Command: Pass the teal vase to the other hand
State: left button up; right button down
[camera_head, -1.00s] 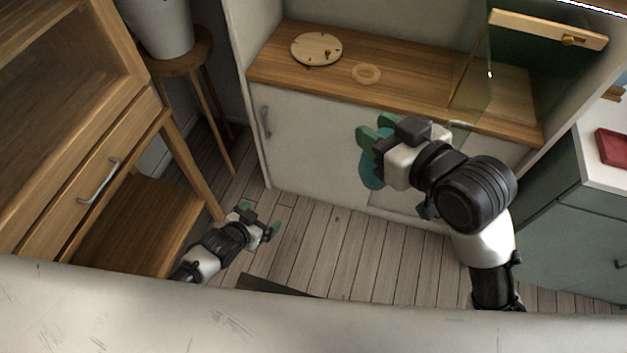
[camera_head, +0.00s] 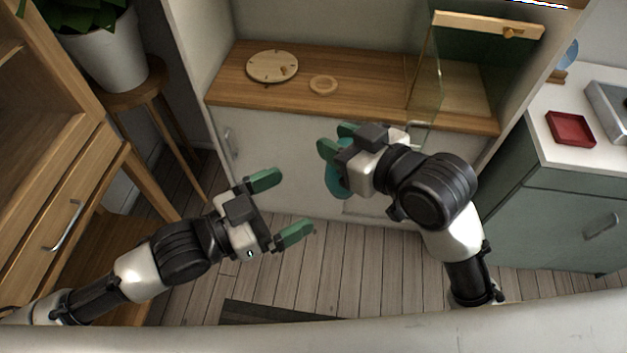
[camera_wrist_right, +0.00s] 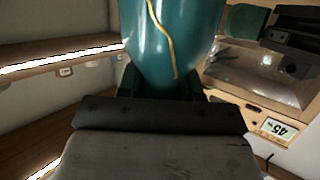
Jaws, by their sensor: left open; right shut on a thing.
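The teal vase (camera_head: 338,184) is held in the air in front of the white cabinet, partly hidden behind my right gripper (camera_head: 337,143). My right gripper is shut on it. In the right wrist view the vase (camera_wrist_right: 172,45) fills the top middle and has a gold seam line; its upper part is cut off. My left gripper (camera_head: 281,206) is open and empty, to the left of the vase and a little lower in the picture. Its green fingertips point toward the vase with a gap between.
A wooden counter (camera_head: 370,98) behind holds a round wooden disc (camera_head: 272,66), a ring (camera_head: 323,85) and a glass-fronted case (camera_head: 425,85). A red tray (camera_head: 570,128) lies on the right cabinet. A potted plant (camera_head: 105,55) stands on a stool at left.

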aim_at(332, 177)
pick_arm(q)
jog(key=x, duration=1.2)
jog(key=c, duration=0.9)
jog(key=shift+c, duration=1)
pick_arm(e)
jog(key=c, duration=1.2)
grip_release()
jog(key=o, duration=0.5)
jog(key=shift+o, duration=0.2)
jog(key=shift+a, duration=0.1)
